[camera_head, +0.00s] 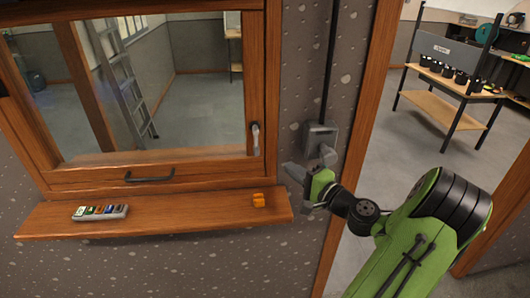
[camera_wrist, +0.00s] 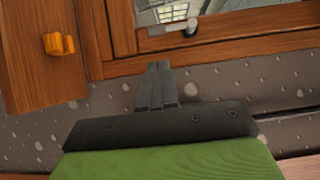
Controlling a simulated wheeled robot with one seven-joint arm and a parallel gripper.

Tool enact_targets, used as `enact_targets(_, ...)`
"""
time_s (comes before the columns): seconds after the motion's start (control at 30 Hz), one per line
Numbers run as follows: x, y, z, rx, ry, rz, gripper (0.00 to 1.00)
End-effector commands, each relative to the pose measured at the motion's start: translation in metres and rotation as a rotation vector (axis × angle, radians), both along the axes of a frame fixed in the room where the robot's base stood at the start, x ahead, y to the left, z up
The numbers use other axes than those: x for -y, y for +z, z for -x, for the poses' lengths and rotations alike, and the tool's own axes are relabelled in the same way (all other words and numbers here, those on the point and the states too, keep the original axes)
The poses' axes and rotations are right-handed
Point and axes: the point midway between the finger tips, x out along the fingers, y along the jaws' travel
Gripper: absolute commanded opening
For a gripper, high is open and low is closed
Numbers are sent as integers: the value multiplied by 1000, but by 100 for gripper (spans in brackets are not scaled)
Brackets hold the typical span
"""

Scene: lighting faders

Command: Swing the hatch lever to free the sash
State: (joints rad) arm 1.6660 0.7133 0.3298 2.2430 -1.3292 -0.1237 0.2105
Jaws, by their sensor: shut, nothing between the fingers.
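The hatch lever (camera_head: 255,139) is a small silver handle on the right side of the wooden window frame, pointing up and down in the head view. In the wrist view the lever (camera_wrist: 175,28) lies across the top, with a rounded end. The sash (camera_head: 150,176) is wood-framed glass with a dark pull handle (camera_head: 150,175) on its bottom rail. My gripper (camera_head: 291,171) is in front of the wall, right of and below the lever, apart from it. In the wrist view my gripper (camera_wrist: 158,68) has its fingers together and empty, pointing towards the frame.
A wooden sill (camera_head: 180,217) carries a small box with coloured faders (camera_head: 101,212) and an orange block (camera_head: 258,200). A grey wall box (camera_head: 320,136) with a conduit sits close above my gripper. A doorway opens on the right, with a workbench (camera_head: 450,88) beyond.

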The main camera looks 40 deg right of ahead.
Motion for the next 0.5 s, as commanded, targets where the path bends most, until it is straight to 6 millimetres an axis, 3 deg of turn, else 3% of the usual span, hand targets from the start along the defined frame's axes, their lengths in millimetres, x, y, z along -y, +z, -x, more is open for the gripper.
enact_targets(0.17, -1, 1, -16, -1, 6, 0, 0)
enact_targets(0.5, -1, 2, -85, -1, 6, 2, 0)
